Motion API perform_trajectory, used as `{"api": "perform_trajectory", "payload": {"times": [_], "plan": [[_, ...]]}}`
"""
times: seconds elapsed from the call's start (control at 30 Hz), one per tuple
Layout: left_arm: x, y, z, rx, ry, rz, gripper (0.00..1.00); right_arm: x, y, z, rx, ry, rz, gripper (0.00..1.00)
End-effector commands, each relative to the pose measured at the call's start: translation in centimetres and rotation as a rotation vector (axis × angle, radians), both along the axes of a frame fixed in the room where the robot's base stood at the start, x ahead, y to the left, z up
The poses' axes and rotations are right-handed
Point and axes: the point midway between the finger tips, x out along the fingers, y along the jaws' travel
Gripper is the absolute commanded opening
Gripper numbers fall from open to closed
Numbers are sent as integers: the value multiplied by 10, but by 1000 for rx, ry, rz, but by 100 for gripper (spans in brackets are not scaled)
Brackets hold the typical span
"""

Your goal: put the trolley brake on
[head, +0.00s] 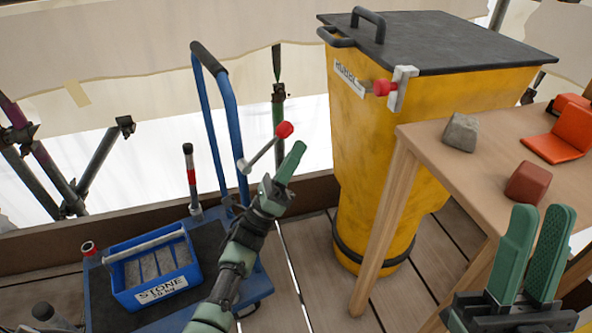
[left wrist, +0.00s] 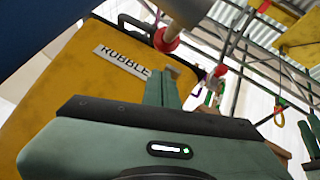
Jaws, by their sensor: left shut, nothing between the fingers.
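The blue trolley (head: 213,105) stands at left, its tall handle frame rising behind its dark deck. A grey lever with a red knob (head: 284,130) slants up and to the right from the handle's right upright. The knob also shows close up in the left wrist view (left wrist: 165,41). My left gripper (head: 297,149) is shut and empty, its fingertips just right of and slightly below the knob in the head view. In the left wrist view the fingers (left wrist: 162,88) point up below the knob; I cannot tell whether they touch. My right gripper (head: 540,212) is open and empty at lower right.
A blue crate marked STONE (head: 188,272) sits on the trolley, with a black red-banded stick (head: 190,175) behind it. A yellow rubble bin (head: 345,125) with a red-knobbed latch (head: 385,87) stands right of the lever.

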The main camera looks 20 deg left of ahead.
Motion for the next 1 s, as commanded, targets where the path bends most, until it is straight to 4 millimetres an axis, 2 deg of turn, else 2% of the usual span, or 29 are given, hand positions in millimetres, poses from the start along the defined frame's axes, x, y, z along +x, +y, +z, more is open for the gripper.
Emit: {"api": "perform_trajectory", "payload": {"times": [0.2, 0.67, 0.77, 1.0], "plan": [[-2, 11, 12, 0, 0, -1, 0, 3, 1, -1, -4, 17, 0, 24], [-2, 13, 12, -3, -2, -1, 0, 2, 0, -3, -3, 13, -1, 24], [-2, 15, 12, -7, -8, -1, 0, -7, -1, -2, 11, -31, 3, 24], [-2, 26, 14, -39, -41, -2, 0, -45, -10, -1, 73, -221, 13, 24]]}}
